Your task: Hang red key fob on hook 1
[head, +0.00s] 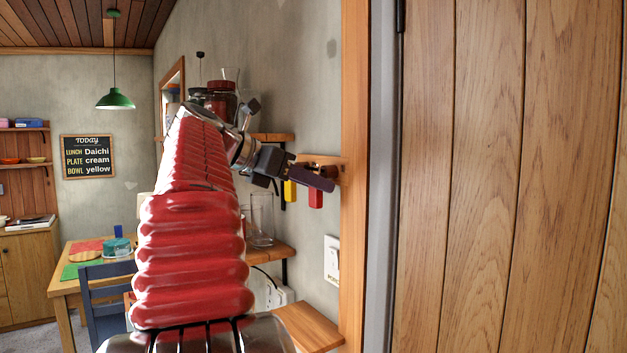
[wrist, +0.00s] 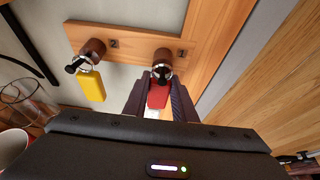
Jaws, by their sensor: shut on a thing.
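The red key fob (wrist: 158,95) is between the two fingers of my gripper (wrist: 158,102) in the wrist view; its lower part shows below the fingers in the head view (head: 315,199). Its metal ring (wrist: 162,72) is at the right-hand wooden peg with a dark hook (wrist: 162,57), beside a small label that looks like 1 (wrist: 182,53). The ring overlaps the hook tip; I cannot tell whether it is around it or only in front of it. My gripper is shut on the fob, just in front of the wooden rack (wrist: 135,32).
A yellow key fob (wrist: 91,86) hangs from the left peg (wrist: 92,48), labelled 2, close to my left finger. A wooden door frame (head: 355,180) stands close on the right. Shelves with jars (head: 221,98) and a glass vessel (head: 262,220) are on the left.

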